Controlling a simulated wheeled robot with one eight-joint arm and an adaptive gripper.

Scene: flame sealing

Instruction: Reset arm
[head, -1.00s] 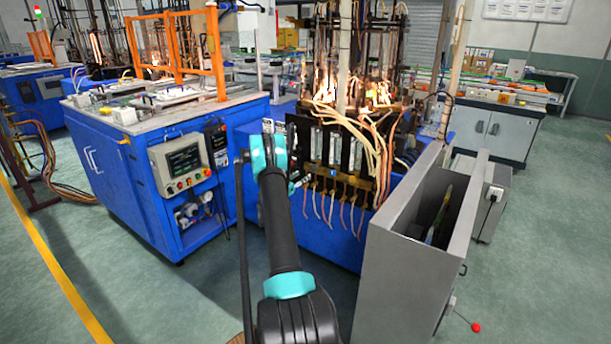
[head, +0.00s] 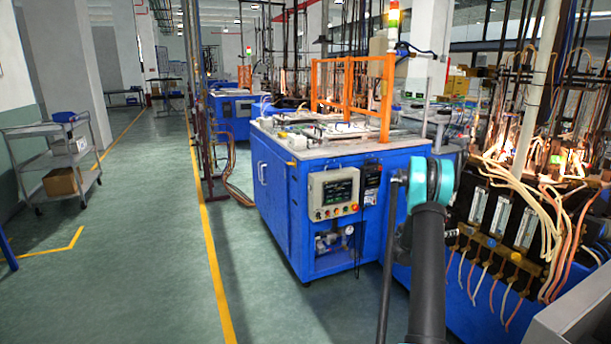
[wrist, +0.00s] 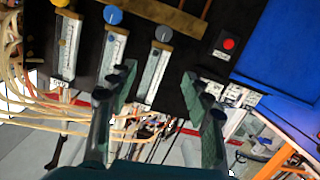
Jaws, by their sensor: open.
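My gripper (wrist: 160,82) is open and empty in the wrist view, its two dark green fingers apart. Beyond it is a black panel with flow meters, among them one with a grey knob (wrist: 163,34) and one with a blue knob (wrist: 113,15). A red button (wrist: 228,44) sits on the panel to the right. In the head view my arm, black with a teal joint, rises at the right in front of the sealing machine, and my gripper cannot be made out there. The flow meters (head: 502,217) show to the right of my arm.
A blue machine cabinet (head: 280,200) with a control box (head: 334,193) stands left of my arm. Pale hoses (head: 550,210) hang on the sealing machine at right. A grey cart (head: 62,155) stands far left. The green floor beside the yellow line (head: 208,240) is clear.

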